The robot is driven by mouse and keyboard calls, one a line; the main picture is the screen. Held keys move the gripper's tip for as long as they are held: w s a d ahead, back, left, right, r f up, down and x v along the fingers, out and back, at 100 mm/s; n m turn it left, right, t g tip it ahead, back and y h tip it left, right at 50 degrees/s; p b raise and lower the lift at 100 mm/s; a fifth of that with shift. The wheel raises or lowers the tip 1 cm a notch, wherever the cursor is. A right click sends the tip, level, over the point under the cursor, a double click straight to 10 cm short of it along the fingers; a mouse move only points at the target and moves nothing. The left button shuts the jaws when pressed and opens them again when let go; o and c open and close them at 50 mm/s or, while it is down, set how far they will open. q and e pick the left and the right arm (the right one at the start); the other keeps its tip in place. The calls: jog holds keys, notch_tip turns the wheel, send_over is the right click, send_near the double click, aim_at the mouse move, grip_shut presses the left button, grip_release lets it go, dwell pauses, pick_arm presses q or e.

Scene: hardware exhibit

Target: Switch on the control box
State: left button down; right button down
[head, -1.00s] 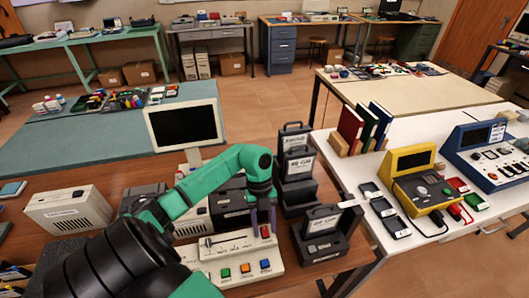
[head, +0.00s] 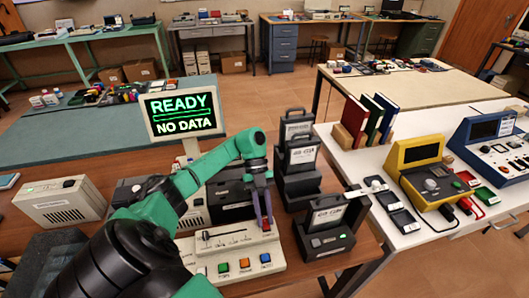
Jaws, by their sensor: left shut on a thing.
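The control box (head: 222,258) is a cream console on the wooden table in the head view. It has a slider on top, a row of green, orange and blue buttons along the front, and a red switch (head: 264,224) at its upper right. My left gripper (head: 263,219) points down at that corner, its purple fingers shut on the red switch. The fingers partly hide the switch. The monitor (head: 182,110) behind the box is lit and reads "READY" and "NO DATA" in green. My right gripper is not in view.
Black cartridge-like cases (head: 330,228) stand close to the right of the box. A white speaker-like unit (head: 60,200) sits at the left. A white table (head: 376,262) at the right holds a yellow device (head: 420,178), small trays and upright books.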

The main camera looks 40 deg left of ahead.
pick_arm(q)
jog(key=c, duration=0.8)
grip_release()
jog(key=shift+o, duration=0.2)
jog(key=shift+a+r, duration=0.1)
jog(key=shift+r, duration=0.05)
